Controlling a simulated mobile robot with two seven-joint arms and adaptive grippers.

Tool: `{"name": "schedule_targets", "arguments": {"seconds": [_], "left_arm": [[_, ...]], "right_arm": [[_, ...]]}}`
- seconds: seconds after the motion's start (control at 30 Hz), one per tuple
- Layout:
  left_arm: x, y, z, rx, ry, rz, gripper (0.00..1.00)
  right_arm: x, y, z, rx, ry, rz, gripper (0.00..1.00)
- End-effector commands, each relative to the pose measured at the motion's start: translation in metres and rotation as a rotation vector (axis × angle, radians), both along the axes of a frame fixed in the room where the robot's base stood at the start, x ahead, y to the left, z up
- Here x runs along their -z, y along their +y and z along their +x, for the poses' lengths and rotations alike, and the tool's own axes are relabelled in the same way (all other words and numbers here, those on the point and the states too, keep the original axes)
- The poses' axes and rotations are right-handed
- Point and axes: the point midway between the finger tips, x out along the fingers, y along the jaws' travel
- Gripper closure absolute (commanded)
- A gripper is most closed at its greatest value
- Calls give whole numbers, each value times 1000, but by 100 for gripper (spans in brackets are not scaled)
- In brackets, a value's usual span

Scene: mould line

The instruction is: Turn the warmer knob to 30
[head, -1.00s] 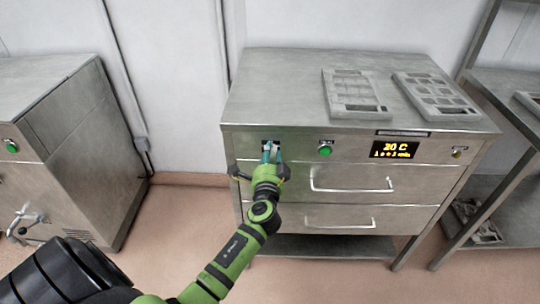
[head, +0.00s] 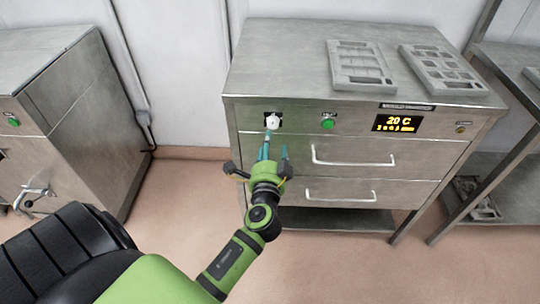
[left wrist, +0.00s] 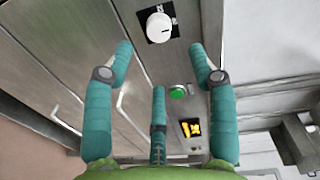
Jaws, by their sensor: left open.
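The warmer (head: 290,85) is a steel cabinet with two drawers. Its white round knob (head: 273,120) sits on a black plate at the left of the front panel. The knob also shows in the left wrist view (left wrist: 158,27), ahead of the fingers. The warmer's display (head: 398,122) reads 20 C in yellow. My left gripper (head: 274,150) is open and empty, just below the knob and apart from it. In the left wrist view its teal fingers (left wrist: 165,70) are spread. My right gripper is not in view.
A green button (head: 328,124) is right of the knob. Two drawer handles (head: 352,162) stick out below. Two grey moulds (head: 361,66) lie on top of the warmer. Another steel cabinet (head: 60,110) stands at left and a steel rack (head: 515,85) at right. Floor between the cabinets is clear.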

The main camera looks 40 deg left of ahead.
Motion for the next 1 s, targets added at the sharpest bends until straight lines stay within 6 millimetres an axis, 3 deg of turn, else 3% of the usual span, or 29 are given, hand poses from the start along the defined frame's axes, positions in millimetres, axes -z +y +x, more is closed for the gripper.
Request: {"name": "schedule_targets", "arguments": {"seconds": [0.23,0.83,0.93,1.0], "left_arm": [[-2,-15,-26,0,-2,-1,42],[-1,-17,-28,1,0,0,42],[12,-20,-27,14,25,-21,42],[38,-27,-26,39,70,-59,42]], "right_arm": [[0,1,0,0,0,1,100],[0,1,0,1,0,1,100],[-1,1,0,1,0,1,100],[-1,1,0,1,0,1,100]]}}
